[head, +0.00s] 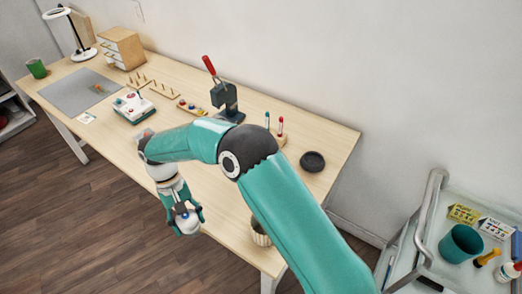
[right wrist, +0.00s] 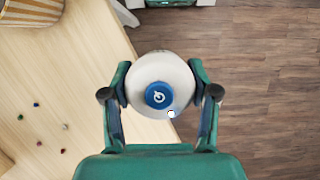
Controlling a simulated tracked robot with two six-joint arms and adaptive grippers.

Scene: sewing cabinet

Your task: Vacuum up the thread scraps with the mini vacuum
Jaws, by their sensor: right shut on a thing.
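My right gripper (head: 184,220) is past the front edge of the table in the head view. It is shut on the mini vacuum (right wrist: 140,72), a round white body with a blue power button on top. A finger is on each side of it in the right wrist view, and a little of the vacuum shows in the head view (head: 181,207). Several small coloured thread scraps (right wrist: 37,104) lie scattered on the wooden table left of the vacuum in the wrist view. I cannot make them out in the head view. My left gripper is not in view.
The wooden table (head: 325,140) holds a white and teal device (head: 133,106), a black press with a red lever (head: 226,97), a grey mat (head: 65,97) and a dark round dish (head: 313,161). A striped basket (head: 260,235) stands near the front edge. A cart (head: 430,245) is at right.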

